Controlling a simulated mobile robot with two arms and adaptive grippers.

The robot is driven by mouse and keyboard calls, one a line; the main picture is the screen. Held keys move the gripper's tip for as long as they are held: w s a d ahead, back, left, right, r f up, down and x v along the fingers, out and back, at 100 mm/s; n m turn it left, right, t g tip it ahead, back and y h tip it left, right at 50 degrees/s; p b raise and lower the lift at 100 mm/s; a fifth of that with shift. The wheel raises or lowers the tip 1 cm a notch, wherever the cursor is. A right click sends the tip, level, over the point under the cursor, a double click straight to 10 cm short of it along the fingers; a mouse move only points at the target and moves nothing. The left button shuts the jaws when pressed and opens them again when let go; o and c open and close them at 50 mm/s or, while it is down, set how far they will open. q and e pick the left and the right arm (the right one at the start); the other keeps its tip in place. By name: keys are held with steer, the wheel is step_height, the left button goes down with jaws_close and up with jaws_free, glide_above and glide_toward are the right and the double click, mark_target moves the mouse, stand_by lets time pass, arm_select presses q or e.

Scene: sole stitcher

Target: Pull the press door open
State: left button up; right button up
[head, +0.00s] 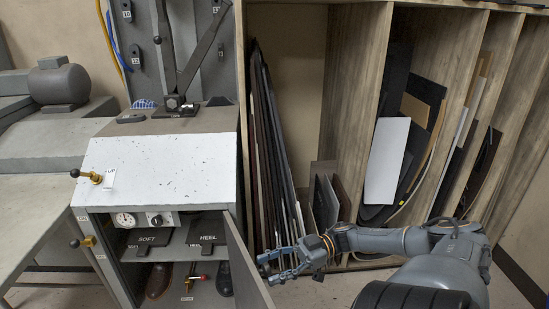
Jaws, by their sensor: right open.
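The press (160,165) is a grey cabinet with a speckled pale sloping top, left of centre. Its grey door (246,265) stands swung outward on the right side of the front opening, and its lower end runs out of the picture. My right gripper (267,268) is open and empty, reaching in from the right with its fingertips close to the door's right side. I cannot tell whether they touch it. My left gripper is out of view.
Inside the press are a gauge (125,219), pads marked SOFT (147,238) and HEEL (207,230), and dark shoes (158,280). Brass knobs (90,177) stick out at its left. A wooden rack (350,100) of sheets stands behind my right arm. A grey machine (60,85) is far left.

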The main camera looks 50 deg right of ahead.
steer(key=v, duration=1.2)
stand_by(0.3)
